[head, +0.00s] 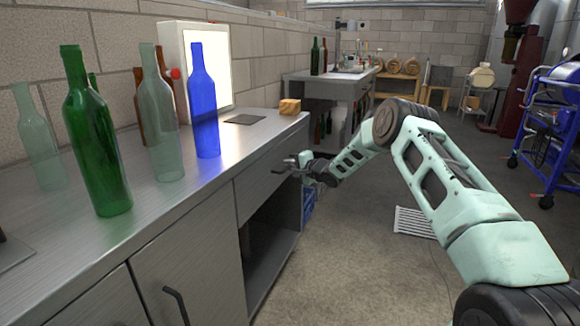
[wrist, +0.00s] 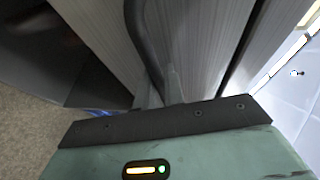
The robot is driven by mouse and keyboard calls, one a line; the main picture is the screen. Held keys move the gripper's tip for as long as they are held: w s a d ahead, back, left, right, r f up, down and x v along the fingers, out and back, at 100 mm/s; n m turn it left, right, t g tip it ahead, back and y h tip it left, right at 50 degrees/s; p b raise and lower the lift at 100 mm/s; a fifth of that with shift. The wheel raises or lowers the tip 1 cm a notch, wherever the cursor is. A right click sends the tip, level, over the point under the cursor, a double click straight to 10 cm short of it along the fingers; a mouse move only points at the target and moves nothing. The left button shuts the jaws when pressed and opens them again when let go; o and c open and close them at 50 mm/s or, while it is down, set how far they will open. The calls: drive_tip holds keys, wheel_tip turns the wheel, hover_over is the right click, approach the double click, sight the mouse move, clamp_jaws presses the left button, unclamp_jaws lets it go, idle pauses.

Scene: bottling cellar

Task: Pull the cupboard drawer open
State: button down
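The cupboard drawer (head: 255,182) is a grey front under the far end of the steel counter, above an open dark compartment. It looks flush with the cupboard in the head view. My gripper (head: 292,165) is at the drawer's dark bar handle (wrist: 147,42). In the wrist view my gripper (wrist: 160,88) has its two fingers close together, one on each side of the handle, and looks shut on it. The drawer front also shows in the wrist view (wrist: 205,45). Part of the handle is hidden between the fingers.
Green (head: 97,140), clear (head: 160,125) and blue (head: 204,105) bottles stand on the counter (head: 215,180), with a lit panel (head: 208,65) behind. A blue crate (head: 308,205) stands low beyond the cupboard. The floor (head: 350,260) right of the cupboard is clear, apart from a white grate (head: 413,222).

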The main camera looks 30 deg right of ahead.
drive_tip(key=s+d+p, duration=0.5)
drive_tip(key=s+d, duration=0.4)
drive_tip(key=s, duration=0.3)
drive_tip(key=s+d+p, duration=0.5)
drive_tip(key=s+d, duration=0.5)
drive_tip(key=s, duration=0.2)
drive_tip(key=shift+s+p, duration=0.25)
drive_tip(key=shift+p, duration=0.1)
drive_tip(key=c, duration=1.8)
unclamp_jaws()
drive_tip(key=p+v, duration=0.1)
drive_tip(key=v, duration=1.6)
drive_tip(key=shift+s+d+f, duration=0.1)
drive_tip(key=shift+s+d, duration=0.05)
drive_tip(key=shift+s, duration=0.05)
